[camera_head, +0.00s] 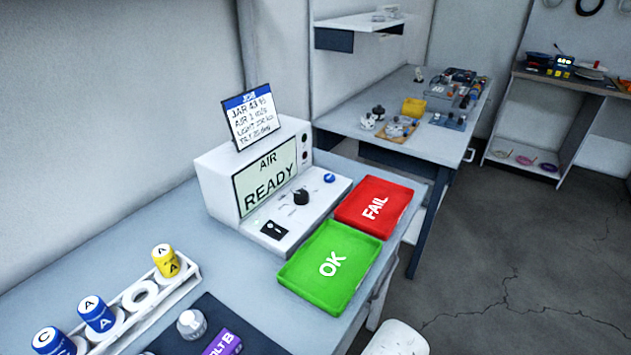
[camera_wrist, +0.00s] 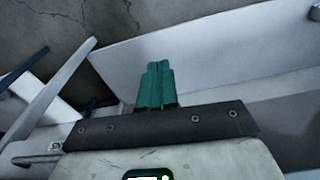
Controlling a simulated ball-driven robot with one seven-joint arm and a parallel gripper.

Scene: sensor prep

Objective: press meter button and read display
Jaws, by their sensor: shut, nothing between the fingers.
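The meter (camera_head: 218,185) is a white box on the bench in the head view. Its pale display (camera_head: 266,176) reads "AIR READY". On its sloped front are a black knob (camera_head: 300,197), a round blue button (camera_head: 329,178) and a small black panel (camera_head: 273,230).
A green OK tray (camera_head: 308,286) and a red FAIL tray (camera_head: 388,192) lie in front of the meter. A job card (camera_head: 251,115) stands on top of it. A white rack (camera_head: 188,288) holds several capped jars at lower left. A cluttered second table (camera_head: 349,113) stands behind.

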